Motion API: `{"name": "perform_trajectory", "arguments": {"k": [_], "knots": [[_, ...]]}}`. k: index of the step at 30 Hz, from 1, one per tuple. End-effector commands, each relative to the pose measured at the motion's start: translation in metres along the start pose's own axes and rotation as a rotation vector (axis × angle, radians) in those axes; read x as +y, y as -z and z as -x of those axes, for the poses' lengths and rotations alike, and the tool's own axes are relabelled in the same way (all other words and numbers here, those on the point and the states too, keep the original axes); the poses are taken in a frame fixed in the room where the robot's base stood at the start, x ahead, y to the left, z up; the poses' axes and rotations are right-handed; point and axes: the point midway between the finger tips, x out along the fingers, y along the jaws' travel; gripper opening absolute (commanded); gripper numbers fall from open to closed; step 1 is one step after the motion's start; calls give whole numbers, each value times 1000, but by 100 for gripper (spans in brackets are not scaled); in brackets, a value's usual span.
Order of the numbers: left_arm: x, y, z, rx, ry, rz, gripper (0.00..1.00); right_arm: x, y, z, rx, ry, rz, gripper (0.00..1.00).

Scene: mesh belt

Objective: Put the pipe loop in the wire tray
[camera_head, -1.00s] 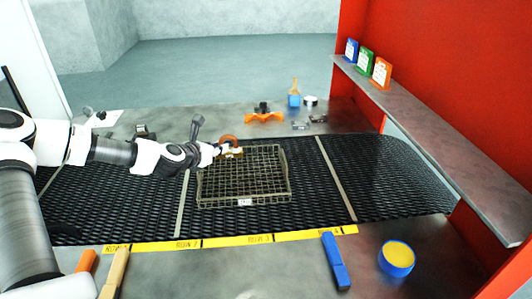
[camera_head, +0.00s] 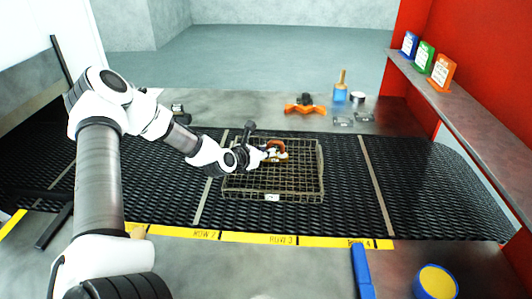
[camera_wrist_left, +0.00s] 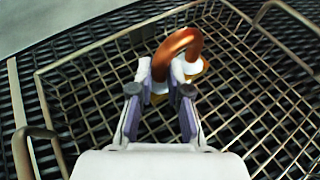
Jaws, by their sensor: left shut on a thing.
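The pipe loop (camera_wrist_left: 178,46) is a copper-coloured bent tube with pale and yellow ends. It also shows in the head view (camera_head: 276,146). My left gripper (camera_wrist_left: 160,92) is shut on it near its ends; it shows in the head view (camera_head: 268,155) too. The wire tray (camera_head: 310,193) is a rectangular brass-coloured mesh basket on the black belt. The gripper and loop are over the tray's interior, towards its far side. I cannot tell whether the loop touches the tray's floor. My right gripper is not in view.
The black mesh belt (camera_head: 410,185) has pale cross bars. Beyond it, an orange holder (camera_head: 305,109) and a blue brush pot (camera_head: 340,94) stand on a metal counter. A blue bar (camera_head: 361,270) and a blue-and-yellow tub (camera_head: 436,282) sit at the near right.

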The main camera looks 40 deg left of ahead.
Motion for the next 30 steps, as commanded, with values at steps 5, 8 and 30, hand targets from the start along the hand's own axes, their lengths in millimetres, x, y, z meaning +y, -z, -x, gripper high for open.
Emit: {"name": "perform_trajectory", "arguments": {"k": [5, 8, 30], "knots": [[0, 2, -1, -3, -1, 0, 0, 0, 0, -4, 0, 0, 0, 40], [0, 2, -1, -1, 0, 0, 37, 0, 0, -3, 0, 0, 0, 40], [2, -11, 56, -1, -3, 12, 42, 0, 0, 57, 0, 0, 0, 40]]}}
